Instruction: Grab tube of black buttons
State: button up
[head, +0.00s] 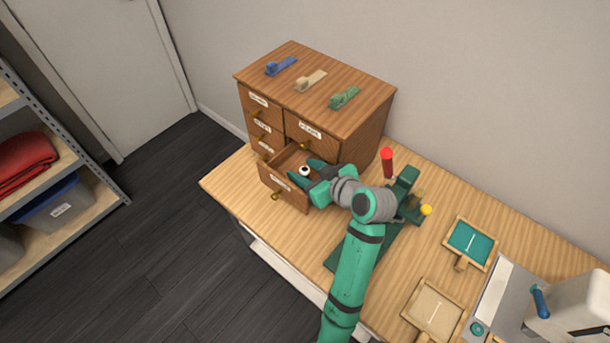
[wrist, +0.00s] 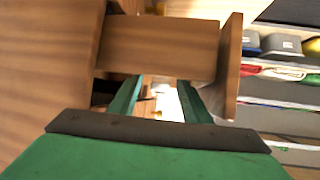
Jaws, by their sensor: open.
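A small round thing, white with a dark centre (head: 305,171), shows in the open lower drawer (head: 291,198) of the wooden cabinet. It looks like the tube of black buttons, seen end-on, but its contents are too small to make out. My gripper (head: 303,170) is over the drawer, with its green fingers apart on either side of this thing. In the wrist view my gripper (wrist: 157,92) is open, and a pale thing (wrist: 167,101) shows between the fingers inside the drawer. I cannot tell whether either finger touches it.
The cabinet (head: 350,122) has other labelled drawers, and blue, tan and green clips (head: 344,97) on top. A red cylinder (head: 387,162) and a green stand (head: 406,184) are right of my gripper. Wooden frames (head: 434,308) lie further right. A shelf (head: 62,218) is at left.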

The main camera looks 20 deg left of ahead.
grip_shut()
jog(key=shift+r, duration=0.15)
